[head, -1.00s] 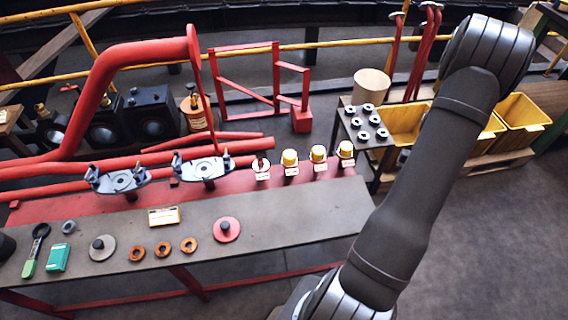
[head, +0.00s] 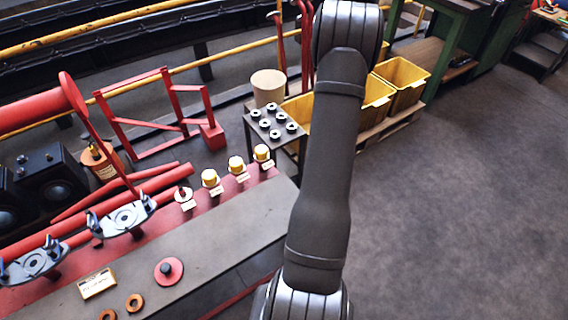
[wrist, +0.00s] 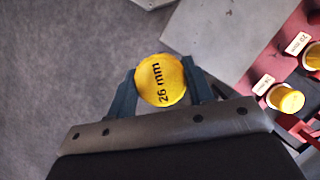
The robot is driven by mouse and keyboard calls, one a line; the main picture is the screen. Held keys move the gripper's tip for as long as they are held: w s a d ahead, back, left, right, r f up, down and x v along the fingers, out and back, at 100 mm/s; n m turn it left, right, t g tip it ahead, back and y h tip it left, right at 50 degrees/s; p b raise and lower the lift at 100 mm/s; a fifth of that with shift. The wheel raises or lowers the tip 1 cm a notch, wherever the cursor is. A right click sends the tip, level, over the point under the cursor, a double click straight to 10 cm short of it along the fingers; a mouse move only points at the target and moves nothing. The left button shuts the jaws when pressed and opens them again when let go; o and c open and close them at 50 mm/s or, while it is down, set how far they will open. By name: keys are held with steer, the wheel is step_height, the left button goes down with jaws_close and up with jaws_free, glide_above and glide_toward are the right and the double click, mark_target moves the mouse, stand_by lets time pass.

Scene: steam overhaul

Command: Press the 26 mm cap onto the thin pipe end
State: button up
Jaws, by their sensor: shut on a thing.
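The yellow round cap (wrist: 161,80), marked "26 mm", sits between the two dark fingers of my gripper (wrist: 163,84) in the wrist view. My gripper is shut on it, with the marked face towards the camera. Grey floor shows behind it, and the cap is apart from the bench. In the head view my gripper and the cap do not show. A red stub with a white collar (head: 183,195) stands bare in the row on the bench's red back strip. I cannot tell whether it is the thin pipe end.
Several yellow caps (head: 210,178) with labels stand along the red strip of the grey bench (head: 215,235). Behind it, a small dark stand (head: 272,123) holds several pale ring-shaped parts. Yellow bins (head: 402,82) stand beyond my arm. The floor (head: 450,200) at right is clear.

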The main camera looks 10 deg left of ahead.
steer(key=w+a+f+m+y, duration=0.15)
steer(key=a+m, duration=0.25)
steer(key=a, duration=1)
steer(key=m+t+y, duration=0.3)
steer(key=m+t, duration=0.1)
steer(key=m, duration=1)
glide_above(180, 189)
steer(key=f, duration=0.3)
steer(key=shift+d, duration=0.2)
steer(key=shift+f, duration=2.3)
steer(key=shift+f, duration=1.05)
steer(key=shift+f, duration=0.95)
steer(key=shift+f, duration=0.1)
